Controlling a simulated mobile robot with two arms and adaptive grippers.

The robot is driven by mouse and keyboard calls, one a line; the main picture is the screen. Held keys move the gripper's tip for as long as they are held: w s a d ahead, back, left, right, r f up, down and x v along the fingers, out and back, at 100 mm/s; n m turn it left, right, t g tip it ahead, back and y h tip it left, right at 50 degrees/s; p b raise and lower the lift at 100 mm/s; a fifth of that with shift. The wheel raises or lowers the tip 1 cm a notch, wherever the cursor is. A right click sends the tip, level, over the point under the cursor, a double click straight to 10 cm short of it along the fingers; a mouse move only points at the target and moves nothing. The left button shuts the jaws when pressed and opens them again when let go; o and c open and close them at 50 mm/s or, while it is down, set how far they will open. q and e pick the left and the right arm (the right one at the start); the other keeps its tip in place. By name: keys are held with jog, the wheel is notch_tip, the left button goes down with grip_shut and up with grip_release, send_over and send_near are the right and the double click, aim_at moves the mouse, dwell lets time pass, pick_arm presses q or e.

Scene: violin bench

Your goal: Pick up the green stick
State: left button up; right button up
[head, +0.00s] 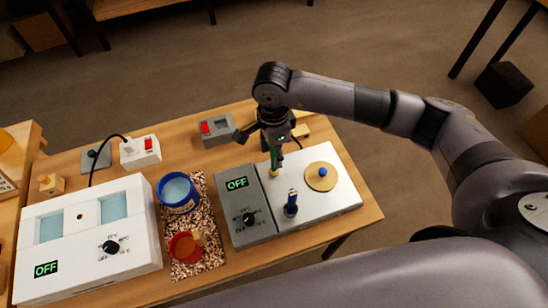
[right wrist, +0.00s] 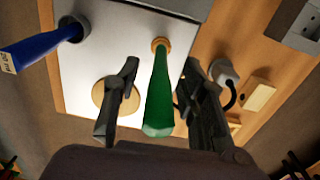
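The green stick (head: 274,158) stands upright on the metal plate of the grey hotplate unit, its lower end in a small tan ring. It also shows large in the right wrist view (right wrist: 159,98). My right gripper (head: 273,146) is above the plate, pointing down over the stick. In the right wrist view its two fingers (right wrist: 160,66) are apart, one on each side of the stick, with a visible gap on both sides. My left gripper is in neither view.
A blue-handled tool (head: 291,204) and a tan disc with a blue knob (head: 322,177) stand on the same plate. Left are a blue pot (head: 178,194), a red cup (head: 186,247) and a white unit (head: 131,263). A grey switch box (head: 216,129) is behind.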

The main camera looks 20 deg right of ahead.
jog(key=shift+f, duration=0.95)
grip_shut()
